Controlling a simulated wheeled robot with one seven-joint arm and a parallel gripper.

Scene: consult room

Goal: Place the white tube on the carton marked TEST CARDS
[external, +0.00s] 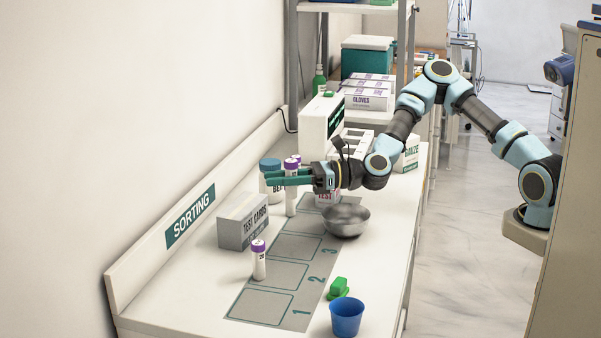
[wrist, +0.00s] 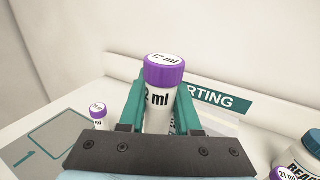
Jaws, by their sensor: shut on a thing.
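The white tube (wrist: 164,75) with a purple cap marked 12 ml stands upright between my gripper's two teal fingers in the wrist view. My gripper (external: 290,178) is shut on it, pointing left above the bench in the external view. The finger hides part of the tube there. The grey-and-white carton marked TEST CARDS (external: 243,222) stands on the bench by the wall, lower and to the left of my gripper. In the wrist view a pale box top shows partly behind the right finger, mostly hidden.
Another purple-capped tube (external: 259,262) stands right of the mat's left edge, near the carton. A reagent jar (wrist: 299,152) and another capped tube (wrist: 284,174) are close to my gripper. A metal bowl (external: 346,221), green clip (external: 338,289) and blue cup (external: 346,317) stand to the right.

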